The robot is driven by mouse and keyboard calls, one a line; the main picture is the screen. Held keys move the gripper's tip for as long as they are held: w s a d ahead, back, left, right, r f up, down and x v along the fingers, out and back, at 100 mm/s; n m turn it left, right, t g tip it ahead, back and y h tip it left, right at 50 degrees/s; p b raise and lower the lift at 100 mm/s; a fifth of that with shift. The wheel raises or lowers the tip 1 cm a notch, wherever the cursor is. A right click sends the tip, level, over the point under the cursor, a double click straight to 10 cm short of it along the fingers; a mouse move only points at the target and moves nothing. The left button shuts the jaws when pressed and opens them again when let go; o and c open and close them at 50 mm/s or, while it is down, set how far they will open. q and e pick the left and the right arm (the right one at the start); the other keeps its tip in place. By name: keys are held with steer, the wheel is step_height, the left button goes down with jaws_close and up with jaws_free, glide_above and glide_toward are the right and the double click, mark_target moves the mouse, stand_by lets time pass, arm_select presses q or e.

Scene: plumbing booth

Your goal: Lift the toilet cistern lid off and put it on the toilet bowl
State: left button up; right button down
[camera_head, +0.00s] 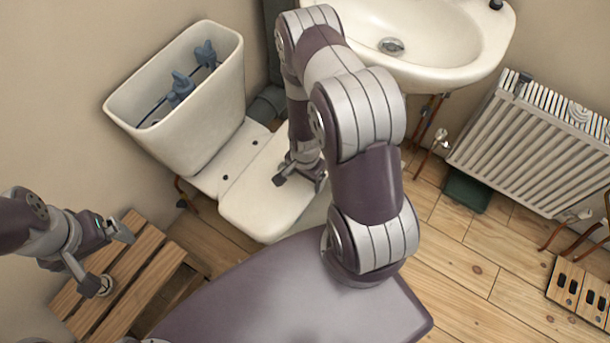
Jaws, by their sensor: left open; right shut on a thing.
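The white toilet cistern (190,135) stands against the wall at the upper left, open at the top, with blue-grey fittings showing inside. A flat white slab, which looks like the cistern lid (255,205), lies over the toilet bowl (312,218) in front of the cistern. The bowl is mostly hidden by the slab and my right arm. My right gripper (300,178) is low at the slab's right side and shut on it, as far as I can tell; the contact is partly hidden. My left gripper (112,258) is open and empty above a slatted wooden stool.
The wooden stool (150,256) stands at the lower left. A washbasin (440,50) is at the top behind my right arm. A white radiator (540,145) and copper pipes are at the right. A dark green box (466,192) lies under the radiator.

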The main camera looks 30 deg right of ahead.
steer(key=shift+f+b, duration=0.3)
steer(key=shift+f, duration=0.15)
step_height(320, 180, down, 8)
steer(key=b, duration=0.7)
steer(key=shift+w, duration=0.1)
jaws_free()
step_height(320, 180, up, 12)
steer(key=p, duration=0.4)
steer(key=shift+f, duration=0.15)
steer(key=shift+r, duration=0.45)
